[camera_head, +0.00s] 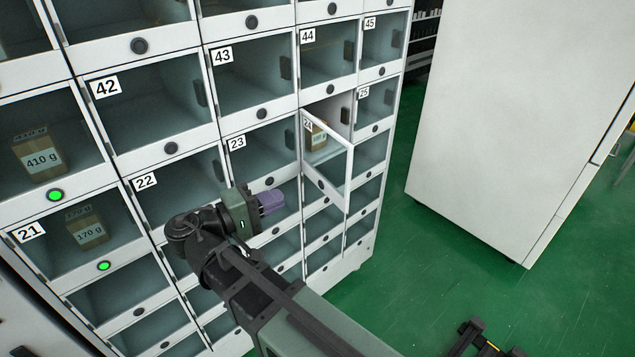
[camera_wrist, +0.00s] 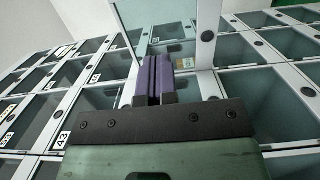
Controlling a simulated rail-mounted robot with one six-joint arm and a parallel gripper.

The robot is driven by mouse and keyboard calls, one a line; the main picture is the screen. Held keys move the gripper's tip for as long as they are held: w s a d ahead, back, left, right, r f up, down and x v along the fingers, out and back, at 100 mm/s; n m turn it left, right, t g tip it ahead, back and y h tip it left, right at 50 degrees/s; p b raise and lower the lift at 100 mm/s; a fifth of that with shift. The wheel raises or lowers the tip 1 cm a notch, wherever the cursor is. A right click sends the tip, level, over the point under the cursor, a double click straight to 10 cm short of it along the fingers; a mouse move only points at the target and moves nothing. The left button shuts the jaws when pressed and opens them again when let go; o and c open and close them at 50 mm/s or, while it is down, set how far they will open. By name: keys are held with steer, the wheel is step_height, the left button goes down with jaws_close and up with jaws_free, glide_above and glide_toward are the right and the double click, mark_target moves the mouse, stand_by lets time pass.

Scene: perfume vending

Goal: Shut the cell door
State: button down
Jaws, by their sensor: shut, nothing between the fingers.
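The open cell door (camera_head: 327,165) is a glass panel in a white frame, labelled 24. It is hinged on its left side and swung outward from its cell. A small brown box (camera_head: 316,136) sits inside that cell. My gripper (camera_head: 271,203) is shut and empty, its purple fingers to the left of and below the open door, in front of the cabinet. In the wrist view the shut fingers (camera_wrist: 153,80) overlap the door's glass (camera_wrist: 165,22); I cannot tell whether they touch it. The door's white edge frame and round knob (camera_wrist: 207,37) show there.
The neighbouring doors, such as 23 (camera_head: 257,157) and 44 (camera_head: 328,58), are shut. Cells 42 and 43 are empty. Cells with green lights at left hold boxes (camera_head: 42,157). A tall white cabinet (camera_head: 515,120) stands at right, with green floor (camera_head: 400,270) between.

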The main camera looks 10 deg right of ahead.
mark_target(339, 173)
steer(key=x, duration=1.4)
